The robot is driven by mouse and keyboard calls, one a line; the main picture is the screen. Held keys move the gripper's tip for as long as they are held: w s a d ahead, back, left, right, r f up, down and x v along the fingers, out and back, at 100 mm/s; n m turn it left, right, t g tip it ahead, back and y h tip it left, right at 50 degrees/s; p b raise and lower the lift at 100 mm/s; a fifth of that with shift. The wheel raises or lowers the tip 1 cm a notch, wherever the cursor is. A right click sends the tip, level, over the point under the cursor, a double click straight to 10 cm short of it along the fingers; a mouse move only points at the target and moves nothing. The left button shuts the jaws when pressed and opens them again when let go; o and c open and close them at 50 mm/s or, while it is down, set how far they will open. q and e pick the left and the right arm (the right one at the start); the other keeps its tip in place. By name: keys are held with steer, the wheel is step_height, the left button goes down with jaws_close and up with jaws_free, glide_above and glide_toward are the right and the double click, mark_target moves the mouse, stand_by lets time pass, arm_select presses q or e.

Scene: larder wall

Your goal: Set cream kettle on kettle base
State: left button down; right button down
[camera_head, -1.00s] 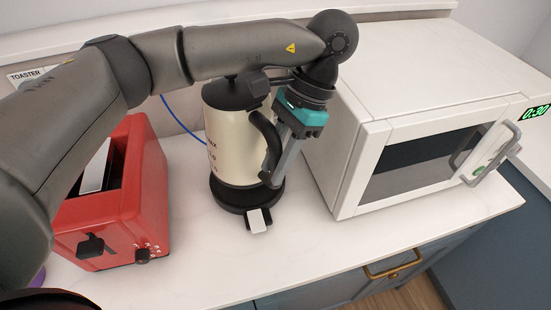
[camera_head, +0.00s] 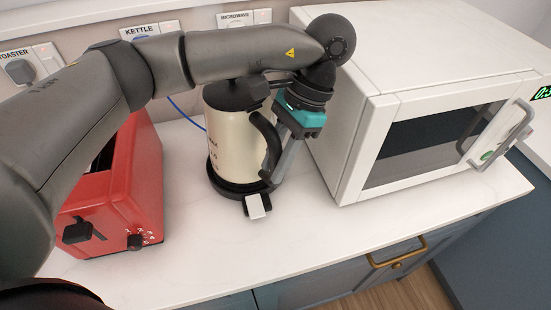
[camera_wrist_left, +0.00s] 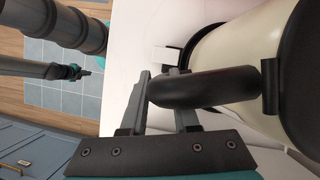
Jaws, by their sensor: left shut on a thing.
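The cream kettle (camera_head: 229,146), with a black lid and black handle, stands upright at the middle of the counter. The black kettle base (camera_head: 228,188) shows under it, with a pale switch tab (camera_head: 256,206) at its front. The kettle appears to sit on the base, though the contact is partly hidden. My left gripper (camera_head: 272,172) is shut on the kettle's handle from the right side. In the left wrist view the fingers (camera_wrist_left: 163,92) lie on both sides of the black handle (camera_wrist_left: 205,87).
A red toaster (camera_head: 118,195) stands to the left on the white counter (camera_head: 200,250). A white microwave (camera_head: 430,100) stands close on the right. Wall sockets line the back, and a blue cord (camera_head: 184,112) runs behind the kettle. The counter front is clear.

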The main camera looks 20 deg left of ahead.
arm_select(q)
steer(key=shift+r, duration=0.1)
stand_by(0.3)
steer(key=shift+b, duration=0.5)
stand_by(0.8)
steer(key=shift+f+b, duration=0.6)
steer(key=shift+b, duration=0.05)
stand_by(0.3)
steer(key=c, duration=0.9)
jaws_free()
steer(key=shift+c, duration=0.2)
steer(key=shift+s+f, duration=0.1)
steer(key=shift+f, duration=0.05)
steer(key=p+v, duration=0.6)
steer(key=v, duration=0.5)
steer(key=shift+p, duration=0.35)
steer(key=shift+d, duration=0.1)
